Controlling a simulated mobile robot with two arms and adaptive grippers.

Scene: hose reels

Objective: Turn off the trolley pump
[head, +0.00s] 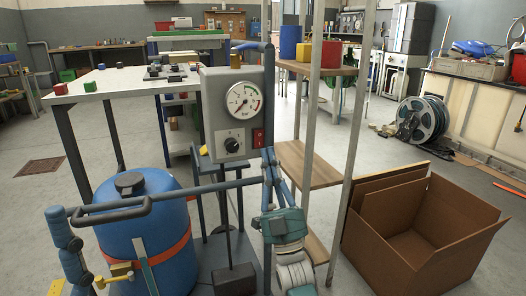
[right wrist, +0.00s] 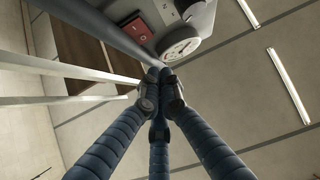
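The trolley pump has a grey control box (head: 215,85) with a round bar gauge (head: 243,99), a black knob (head: 232,145) and a red switch (head: 258,138). Its blue tank (head: 145,235) with an orange strap stands at the lower left. My right gripper (head: 268,154) points up just below and right of the switch. In the right wrist view its fingers (right wrist: 160,76) meet at the tips, with nothing visible between them. There the red switch (right wrist: 136,27) shows above left, apart from the tips. A blue segmented part (head: 63,232) at the left may be my left gripper; its fingers are unclear.
The trolley's blue-grey upright (head: 269,85) runs close beside the box and my right fingers. A shelf rack (head: 308,165) stands just right, and an open cardboard box (head: 425,245) lies beyond it. A worktable (head: 120,85) is behind left.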

